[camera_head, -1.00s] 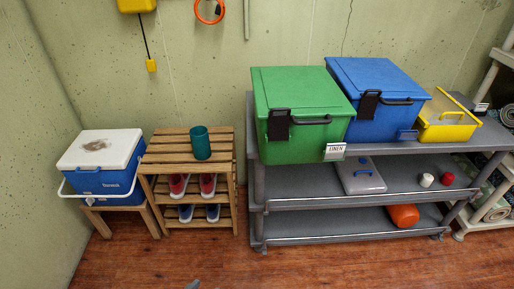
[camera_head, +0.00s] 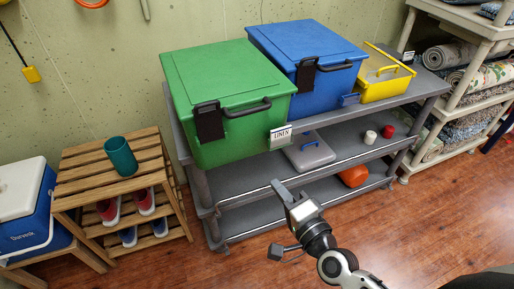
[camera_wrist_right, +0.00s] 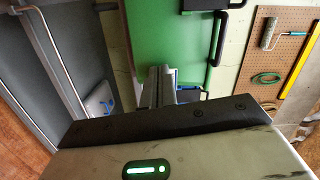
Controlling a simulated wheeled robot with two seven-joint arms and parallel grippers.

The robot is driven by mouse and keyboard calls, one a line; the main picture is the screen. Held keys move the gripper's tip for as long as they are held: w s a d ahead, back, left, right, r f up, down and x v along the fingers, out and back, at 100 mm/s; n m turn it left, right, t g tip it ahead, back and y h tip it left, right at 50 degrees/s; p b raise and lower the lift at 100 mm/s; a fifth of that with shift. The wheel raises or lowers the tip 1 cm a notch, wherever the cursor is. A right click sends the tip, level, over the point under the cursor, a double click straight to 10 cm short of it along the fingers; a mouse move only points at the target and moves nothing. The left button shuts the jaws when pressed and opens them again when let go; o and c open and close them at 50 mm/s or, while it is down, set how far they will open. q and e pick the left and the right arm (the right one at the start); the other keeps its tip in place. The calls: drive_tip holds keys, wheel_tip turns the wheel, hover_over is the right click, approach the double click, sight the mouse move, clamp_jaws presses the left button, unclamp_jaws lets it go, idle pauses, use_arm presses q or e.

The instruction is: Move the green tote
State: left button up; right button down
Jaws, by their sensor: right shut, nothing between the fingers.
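The green tote (camera_head: 240,139) has a closed lid, a black latch and a dark handle on its front. It sits on the top shelf of the grey cart (camera_head: 208,203), at the left end, with a label holder reading "LINEN" (camera_head: 281,133) at its lower right corner. My right gripper (camera_head: 279,190) is in front of the cart, below the label, empty and apart from the tote. In the right wrist view the shut fingers (camera_wrist_right: 158,84) point toward the green tote (camera_wrist_right: 165,35). My left gripper is not in view.
A blue tote (camera_head: 325,78) stands close to the right of the green one, then a yellow box (camera_head: 385,85). A wooden rack (camera_head: 90,172) with a teal cup (camera_head: 121,157) and shoes stands left, beside a blue-white cooler (camera_head: 25,210). The floor in front is clear.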

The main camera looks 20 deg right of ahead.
drive_tip(key=d+m, duration=0.1)
drive_tip(key=m, duration=0.1)
drive_tip(key=h, duration=0.1)
approach(253, 136)
drive_tip(key=shift+m+t, duration=0.3)
drive_tip(key=w, duration=0.3)
drive_tip(key=w+p, duration=0.1)
drive_tip(key=w, duration=0.1)
drive_tip(key=shift+w+a+f, duration=0.15)
drive_tip(key=shift+a, duration=0.2)
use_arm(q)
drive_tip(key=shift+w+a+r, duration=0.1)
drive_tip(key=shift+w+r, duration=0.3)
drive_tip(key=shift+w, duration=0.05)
use_arm(e)
drive_tip(key=shift+w+a, duration=0.1)
drive_tip(key=shift+w, duration=0.65)
